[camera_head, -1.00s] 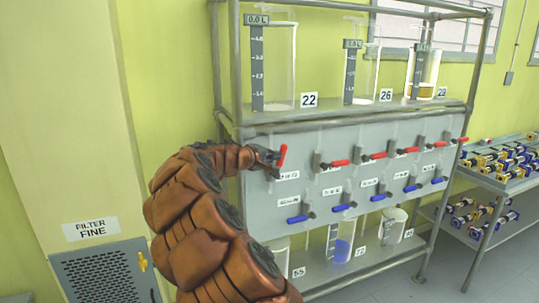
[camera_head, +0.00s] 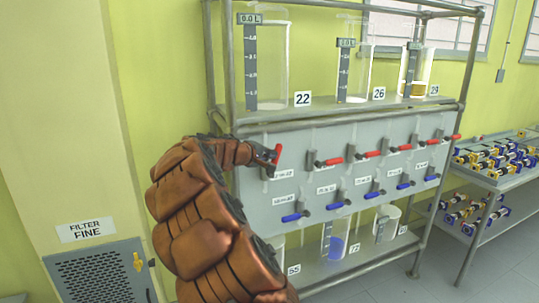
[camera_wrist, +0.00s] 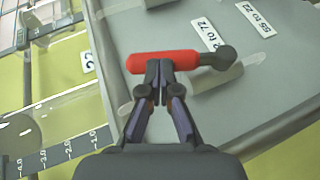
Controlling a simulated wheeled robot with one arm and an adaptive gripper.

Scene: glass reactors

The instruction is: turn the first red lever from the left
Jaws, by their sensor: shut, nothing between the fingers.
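The first red lever from the left (camera_head: 277,154) stands close to upright on the grey panel (camera_head: 300,222), while the other red levers, such as the second one (camera_head: 329,162), lie near sideways. In the wrist view the first lever's red handle (camera_wrist: 158,62) ends at a dark round pivot (camera_wrist: 222,57). My gripper (camera_head: 270,158) is at this lever. In the wrist view my gripper (camera_wrist: 159,66) has its fingertips together against the side of the red handle, overlapping its edge. The fingers are shut and do not enclose the handle. My gripper partly hides the lever's base in the head view.
Blue levers (camera_head: 295,217) line the panel's lower row. Glass vessels (camera_head: 272,70) stand on the shelf above, and smaller ones (camera_head: 335,240) below. A side table (camera_head: 480,178) with several blue and yellow parts is at the right. A grey vented box (camera_head: 95,275) is at lower left.

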